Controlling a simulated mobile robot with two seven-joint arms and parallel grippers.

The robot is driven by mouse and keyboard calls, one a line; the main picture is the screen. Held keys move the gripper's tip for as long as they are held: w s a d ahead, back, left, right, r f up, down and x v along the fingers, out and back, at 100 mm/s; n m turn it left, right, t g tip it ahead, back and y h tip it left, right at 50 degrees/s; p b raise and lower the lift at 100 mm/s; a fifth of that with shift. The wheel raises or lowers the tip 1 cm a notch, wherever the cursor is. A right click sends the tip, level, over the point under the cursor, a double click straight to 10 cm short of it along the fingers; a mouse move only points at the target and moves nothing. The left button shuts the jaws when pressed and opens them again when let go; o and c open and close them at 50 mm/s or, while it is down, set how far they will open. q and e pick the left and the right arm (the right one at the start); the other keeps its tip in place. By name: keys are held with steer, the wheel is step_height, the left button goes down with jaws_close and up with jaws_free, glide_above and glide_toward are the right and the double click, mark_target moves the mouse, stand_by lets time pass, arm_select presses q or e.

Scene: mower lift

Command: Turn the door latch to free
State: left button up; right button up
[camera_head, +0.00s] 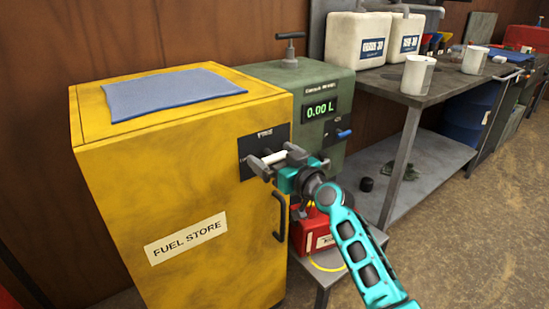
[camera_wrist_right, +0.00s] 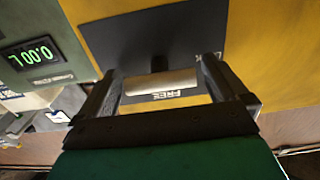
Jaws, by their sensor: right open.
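The door latch is a pale silver bar (camera_head: 274,158) on a dark plate (camera_head: 247,147) on the front of the yellow fuel store (camera_head: 180,190). In the right wrist view the bar (camera_wrist_right: 160,83) lies across the space between my fingers, with FREE printed upside down beside it and part of another word at the plate's right. My right gripper (camera_head: 270,154) is open in front of the plate, one finger beyond each end of the bar. A small gap shows at each end. In the head view the gripper partly hides the latch. My left gripper is not in view.
A black door handle (camera_head: 281,216) sits lower on the cabinet. A green dispenser (camera_head: 310,105) with a 0.00 L display stands right beside it. A red can (camera_head: 308,232) is on a low stand below my right arm. A workbench (camera_head: 437,88) stands at right; the floor in front is clear.

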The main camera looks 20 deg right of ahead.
steer(key=shift+c, duration=0.2)
steer(key=c, duration=0.7)
steer(key=shift+m, duration=0.4)
steer(key=m+p, duration=0.1)
steer(key=m, duration=0.2)
steer(key=shift+m, duration=0.4)
steer(key=m+p, duration=0.1)
steer(key=m, duration=0.3)
steer(key=shift+d+m, duration=0.1)
steer(key=shift+m, duration=0.2)
steer(key=m+p, duration=0.1)
steer(key=m, duration=0.3)
steer(key=m+p, duration=0.1)
steer(key=m, duration=0.3)
steer(key=shift+f+m, duration=0.1)
steer(key=shift+m, duration=0.2)
steer(key=o, duration=0.7)
